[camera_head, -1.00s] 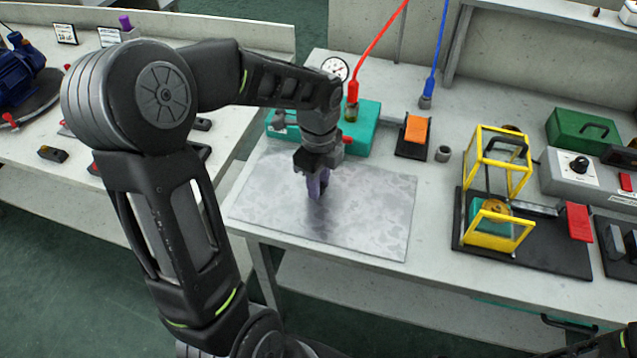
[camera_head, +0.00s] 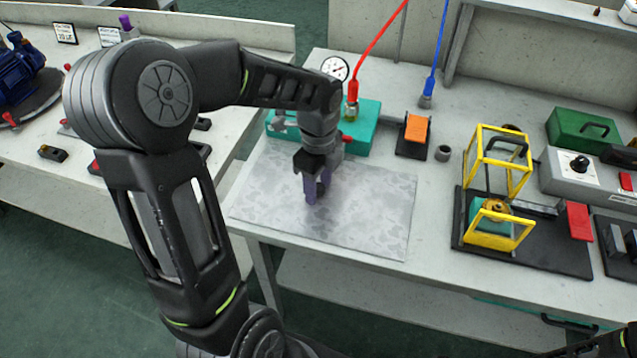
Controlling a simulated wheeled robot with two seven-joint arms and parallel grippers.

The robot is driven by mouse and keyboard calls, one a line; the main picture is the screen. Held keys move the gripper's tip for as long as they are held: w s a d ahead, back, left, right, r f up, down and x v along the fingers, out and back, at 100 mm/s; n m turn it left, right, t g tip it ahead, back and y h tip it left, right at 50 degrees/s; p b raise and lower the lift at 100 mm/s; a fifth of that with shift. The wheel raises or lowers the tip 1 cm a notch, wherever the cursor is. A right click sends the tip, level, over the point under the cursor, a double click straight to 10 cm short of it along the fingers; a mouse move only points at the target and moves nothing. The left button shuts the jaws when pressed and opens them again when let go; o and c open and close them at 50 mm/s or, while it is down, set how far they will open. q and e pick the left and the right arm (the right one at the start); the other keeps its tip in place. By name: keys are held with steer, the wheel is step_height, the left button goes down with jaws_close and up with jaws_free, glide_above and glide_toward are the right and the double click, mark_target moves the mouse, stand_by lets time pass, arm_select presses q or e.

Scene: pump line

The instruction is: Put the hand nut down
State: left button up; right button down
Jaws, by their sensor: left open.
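My left gripper (camera_head: 316,196) points down over the grey mottled mat (camera_head: 375,210) on the right bench. Its purple fingers are open, with the tips at or just above the mat. I cannot make out the hand nut for sure. A small dark shape shows between or behind the fingers, too small to tell what it is. Dark parts at the bottom right edge look like my right arm's end, and the state of its jaws cannot be made out.
A teal block (camera_head: 366,130) with a gauge and a red hose stands behind the gripper. The mat's right part is clear.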

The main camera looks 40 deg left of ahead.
mark_target(319, 187)
arm_select(q)
step_height(319, 187, up, 12)
stand_by(0.5)
steer(key=shift+r, duration=0.1)
stand_by(1.5)
